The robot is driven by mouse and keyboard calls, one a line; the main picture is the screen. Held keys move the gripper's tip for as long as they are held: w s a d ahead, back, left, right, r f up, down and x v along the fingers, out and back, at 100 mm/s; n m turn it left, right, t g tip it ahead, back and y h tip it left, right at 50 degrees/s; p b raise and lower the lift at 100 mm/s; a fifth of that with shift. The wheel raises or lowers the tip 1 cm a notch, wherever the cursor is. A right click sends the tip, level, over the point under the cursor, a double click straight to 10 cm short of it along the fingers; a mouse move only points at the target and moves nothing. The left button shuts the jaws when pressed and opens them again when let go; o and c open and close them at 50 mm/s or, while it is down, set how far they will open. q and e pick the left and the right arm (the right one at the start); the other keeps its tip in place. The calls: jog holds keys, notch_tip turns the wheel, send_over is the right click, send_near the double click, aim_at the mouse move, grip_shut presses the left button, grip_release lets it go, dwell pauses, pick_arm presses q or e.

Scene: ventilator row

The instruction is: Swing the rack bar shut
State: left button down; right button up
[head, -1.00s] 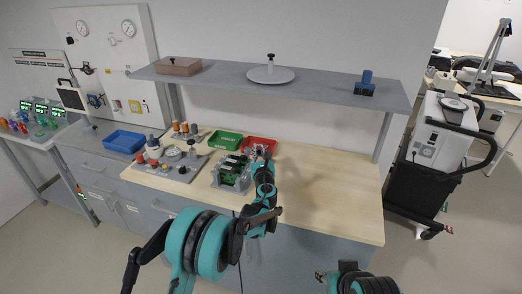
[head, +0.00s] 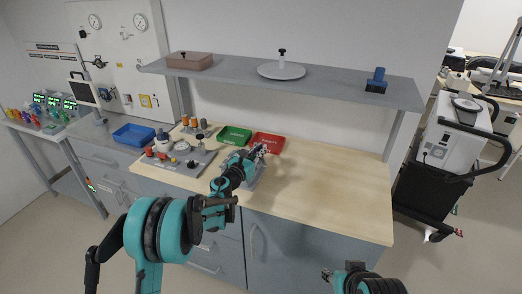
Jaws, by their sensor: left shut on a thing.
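My right gripper (head: 327,273) is low in the picture, in front of the bench and away from the rack. Its fingers are too small to read.
A grey fixture plate (head: 178,168) with knobs and a blue tray (head: 133,134) are to the left. A shelf (head: 330,88) overhangs the back. The worktop's right side is clear.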

dwell(0.3)
pick_arm(q)
jog(key=c, duration=1.5)
grip_release()
jog(key=v, duration=1.2)
jog(key=shift+f, duration=0.1)
